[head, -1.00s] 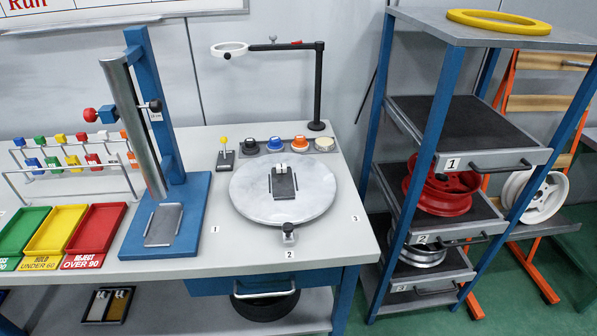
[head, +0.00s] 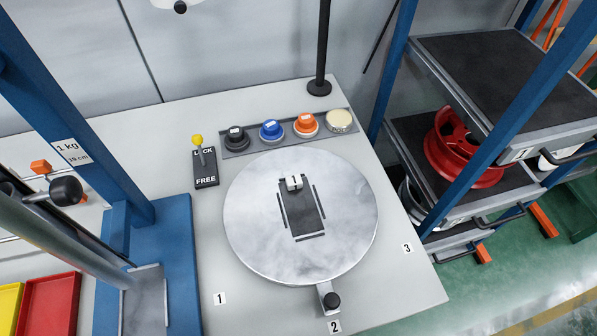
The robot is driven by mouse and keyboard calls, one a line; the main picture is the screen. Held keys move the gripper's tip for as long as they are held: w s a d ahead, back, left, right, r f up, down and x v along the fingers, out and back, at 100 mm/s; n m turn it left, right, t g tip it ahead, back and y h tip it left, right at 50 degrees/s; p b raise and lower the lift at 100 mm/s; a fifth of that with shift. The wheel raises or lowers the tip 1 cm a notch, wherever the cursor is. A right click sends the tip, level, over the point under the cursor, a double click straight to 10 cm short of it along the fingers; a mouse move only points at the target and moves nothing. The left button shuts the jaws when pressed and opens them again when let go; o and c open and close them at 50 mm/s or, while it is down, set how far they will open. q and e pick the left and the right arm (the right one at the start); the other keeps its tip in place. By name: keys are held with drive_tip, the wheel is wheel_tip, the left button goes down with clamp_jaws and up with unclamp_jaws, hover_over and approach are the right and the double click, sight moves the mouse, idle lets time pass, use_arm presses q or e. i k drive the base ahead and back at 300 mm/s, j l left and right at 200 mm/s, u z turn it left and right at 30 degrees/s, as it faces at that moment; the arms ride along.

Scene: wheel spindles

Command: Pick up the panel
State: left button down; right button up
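A small dark rectangular panel (head: 303,212) lies flat near the middle of the round grey turntable (head: 254,238). A white block marked 1 (head: 294,183) sits at its far end, and thin dark strips run along its sides. I cannot tell for sure that this dark plate is the panel of the task. Neither of my grippers shows in the head view.
A lever (head: 204,164) marked LOCK and FREE stands left of the turntable. Several knobs (head: 271,131) line up behind it. A blue stand (head: 172,240) is at left, a red tray (head: 50,302) at lower left, and a shelf rack holding a red wheel (head: 460,150) at right.

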sight(301, 210)
drive_tip(key=k+l, duration=0.15)
drive_tip(key=l, duration=0.25)
drive_tip(key=k+l, duration=0.2)
drive_tip(key=l, duration=0.2)
drive_tip(key=k+l, duration=0.15)
drive_tip(key=l, duration=0.2)
drive_tip(key=k+l, duration=0.2)
drive_tip(key=l, duration=0.2)
